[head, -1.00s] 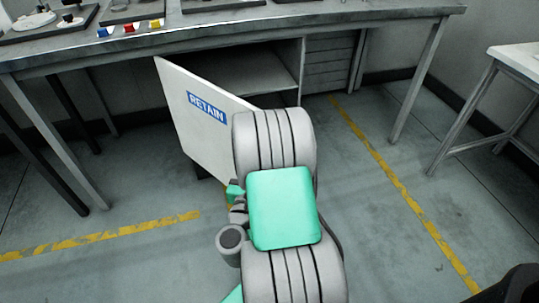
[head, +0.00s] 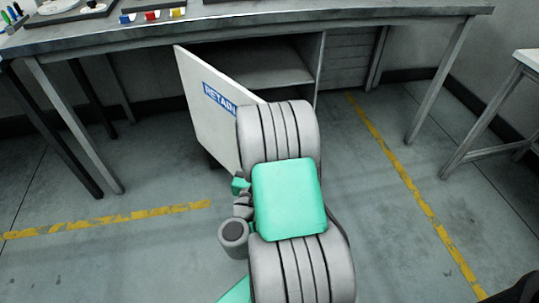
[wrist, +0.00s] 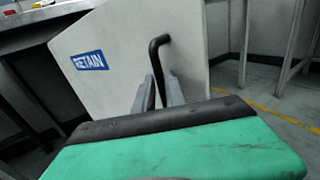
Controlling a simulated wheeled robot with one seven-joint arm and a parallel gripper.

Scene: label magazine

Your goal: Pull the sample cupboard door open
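The white sample cupboard door (head: 205,110), with a blue RETAIN label (head: 219,98), stands ajar, swung out from its left side. Its outer face and label (wrist: 90,61) also show in the wrist view. A black bar handle (wrist: 156,58) stands out from the door near its free edge. My gripper (wrist: 161,92) has a finger on each side of the handle's lower part and looks shut on it. In the head view my arm hides the gripper, the handle and the door's near edge.
The cupboard's inside (head: 270,62) shows right of the door, under the workbench (head: 300,16). A drawer stack (head: 348,60) is to its right. Another table (head: 528,62) stands at far right. The floor left of the door is clear, with yellow tape (head: 130,216).

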